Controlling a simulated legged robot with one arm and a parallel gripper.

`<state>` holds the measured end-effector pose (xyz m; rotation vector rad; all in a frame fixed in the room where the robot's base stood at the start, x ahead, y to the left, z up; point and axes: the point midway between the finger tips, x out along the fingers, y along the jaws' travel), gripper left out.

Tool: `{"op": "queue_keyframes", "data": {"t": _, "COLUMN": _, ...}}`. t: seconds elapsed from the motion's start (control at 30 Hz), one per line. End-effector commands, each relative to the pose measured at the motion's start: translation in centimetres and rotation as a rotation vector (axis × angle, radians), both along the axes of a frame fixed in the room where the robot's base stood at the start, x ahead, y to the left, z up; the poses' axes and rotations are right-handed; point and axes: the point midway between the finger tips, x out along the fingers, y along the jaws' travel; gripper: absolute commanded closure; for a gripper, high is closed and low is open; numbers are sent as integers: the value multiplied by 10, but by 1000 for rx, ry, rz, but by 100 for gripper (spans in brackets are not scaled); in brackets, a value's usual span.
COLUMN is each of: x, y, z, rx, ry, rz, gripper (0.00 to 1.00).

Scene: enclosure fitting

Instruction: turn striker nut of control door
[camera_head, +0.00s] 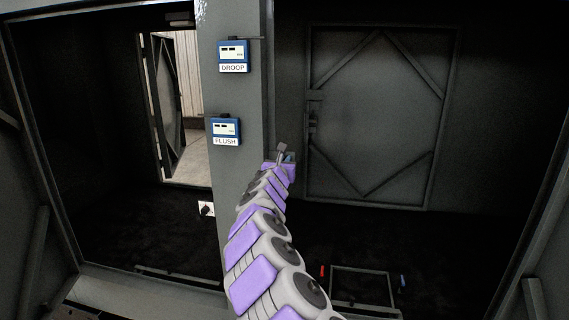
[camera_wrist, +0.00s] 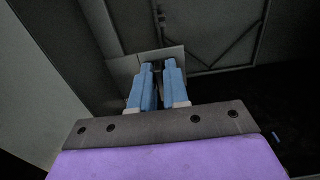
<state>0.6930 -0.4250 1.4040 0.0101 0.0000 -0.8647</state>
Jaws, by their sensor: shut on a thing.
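My gripper (camera_head: 287,156) reaches to the grey central post, at the edge of the right opening. In the head view a small grey bracket (camera_head: 282,147) shows at the gripper's end. A braced grey door (camera_head: 375,115) stands behind in the right bay; I cannot tell whether it is the control door.
Two blue devices labelled DROOP (camera_head: 233,56) and FLUSH (camera_head: 226,131) are on the central post (camera_head: 223,250). A bright doorway (camera_head: 187,105) with an open door leaf lies at left. A rectangular frame (camera_head: 361,268) lies on the dark floor at lower right.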

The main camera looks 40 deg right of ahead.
Motion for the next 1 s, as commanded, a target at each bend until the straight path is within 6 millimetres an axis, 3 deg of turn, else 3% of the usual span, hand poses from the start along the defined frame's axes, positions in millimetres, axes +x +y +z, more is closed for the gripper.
{"op": "queue_keyframes", "data": {"t": 1.0, "x": -5, "y": -2, "z": -1, "rx": 331, "ry": -392, "rz": -3, "gripper": 100}}
